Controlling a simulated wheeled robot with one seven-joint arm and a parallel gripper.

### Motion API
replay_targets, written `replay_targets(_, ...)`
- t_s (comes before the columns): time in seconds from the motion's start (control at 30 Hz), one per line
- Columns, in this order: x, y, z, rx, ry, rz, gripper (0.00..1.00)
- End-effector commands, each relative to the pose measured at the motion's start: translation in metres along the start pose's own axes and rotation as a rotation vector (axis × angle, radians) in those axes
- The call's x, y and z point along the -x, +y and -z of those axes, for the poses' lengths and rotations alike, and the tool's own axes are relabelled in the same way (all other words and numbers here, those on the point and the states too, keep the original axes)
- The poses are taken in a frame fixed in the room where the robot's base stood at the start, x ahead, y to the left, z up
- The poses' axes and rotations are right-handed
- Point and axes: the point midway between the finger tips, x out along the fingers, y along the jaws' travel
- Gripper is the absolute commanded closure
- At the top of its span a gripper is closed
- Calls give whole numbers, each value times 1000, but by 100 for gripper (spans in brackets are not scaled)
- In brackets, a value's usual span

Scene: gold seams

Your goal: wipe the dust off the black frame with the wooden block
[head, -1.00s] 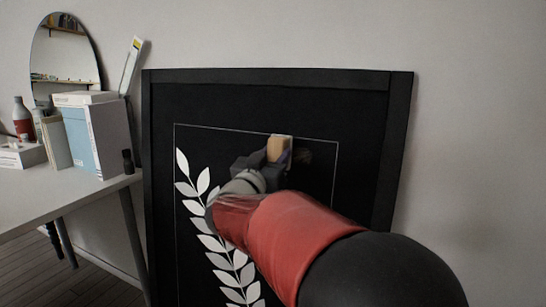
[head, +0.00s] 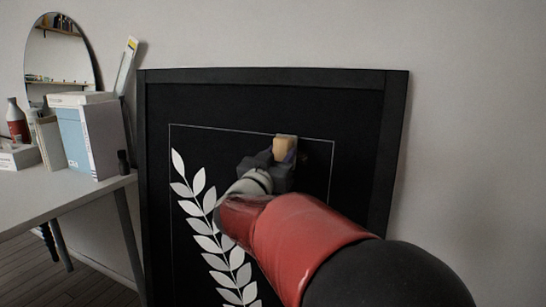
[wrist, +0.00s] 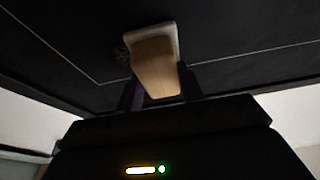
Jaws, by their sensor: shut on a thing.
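The large black frame (head: 265,76) leans against the wall, its panel printed with a thin pale line and a white leaf branch. My gripper (head: 281,160) is shut on the wooden block (head: 285,146), in front of the panel's upper right part. In the wrist view the block (wrist: 155,76) sits between the two fingers, with a pale layer at its panel side. That layer appears to be against the panel, though contact is hard to confirm. My arm hides the panel's lower right.
A table (head: 75,198) at the left holds books (head: 92,140), a red bottle (head: 17,121) and a small dark bottle (head: 122,160). A round mirror (head: 62,62) stands behind them. The wall right of the frame is clear.

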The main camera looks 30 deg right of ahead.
Motion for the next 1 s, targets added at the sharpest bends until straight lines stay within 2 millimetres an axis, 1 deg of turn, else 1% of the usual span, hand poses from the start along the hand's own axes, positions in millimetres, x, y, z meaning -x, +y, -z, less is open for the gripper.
replay_targets(0.1, 1, 12, 0, 0, 2, -1, 87)
replay_targets(0.37, 1, 21, 0, 0, 1, -2, 87)
replay_targets(0.73, -1, 51, -1, 0, 1, -2, 87)
replay_targets(0.87, -2, 53, -1, 1, 0, 0, 87)
replay_targets(1.0, -2, 48, 0, 0, -1, 1, 87)
